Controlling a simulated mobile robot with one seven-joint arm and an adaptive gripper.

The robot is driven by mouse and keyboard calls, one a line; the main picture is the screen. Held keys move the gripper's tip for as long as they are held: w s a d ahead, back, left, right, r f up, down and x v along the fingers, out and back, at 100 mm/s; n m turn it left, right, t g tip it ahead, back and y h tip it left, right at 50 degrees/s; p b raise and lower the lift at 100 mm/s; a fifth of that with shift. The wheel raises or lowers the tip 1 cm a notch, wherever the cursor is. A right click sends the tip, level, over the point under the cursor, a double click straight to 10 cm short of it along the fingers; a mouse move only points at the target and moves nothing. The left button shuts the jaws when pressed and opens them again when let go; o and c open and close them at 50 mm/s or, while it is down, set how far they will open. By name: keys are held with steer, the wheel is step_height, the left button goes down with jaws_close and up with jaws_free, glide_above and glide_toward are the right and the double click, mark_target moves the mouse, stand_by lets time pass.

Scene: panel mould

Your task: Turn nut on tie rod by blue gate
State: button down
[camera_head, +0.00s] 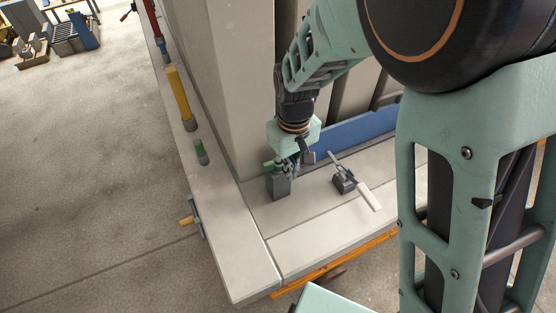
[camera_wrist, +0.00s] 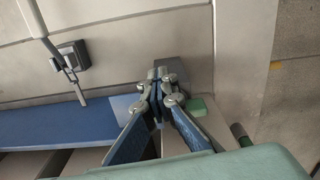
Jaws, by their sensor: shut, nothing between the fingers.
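The blue gate (camera_head: 352,128) is a long low blue panel standing along the mould bed behind my gripper; it also shows at the left in the wrist view (camera_wrist: 60,126).
A clamp (camera_head: 345,181) with a light lever stands right of my gripper. A tall grey panel (camera_head: 235,90) rises behind.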

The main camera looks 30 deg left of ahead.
steer(key=shift+s+a+m, duration=0.15)
steer(key=shift+s+m, duration=0.1)
steer(key=shift+m, duration=0.4)
steer(key=shift+s+a+m, duration=0.1)
steer(key=shift+s+m, duration=0.15)
steer(key=shift+m, duration=0.4)
steer(key=c, duration=2.6)
jaws_free()
steer(key=o, duration=0.4)
steer(key=shift+c, duration=0.2)
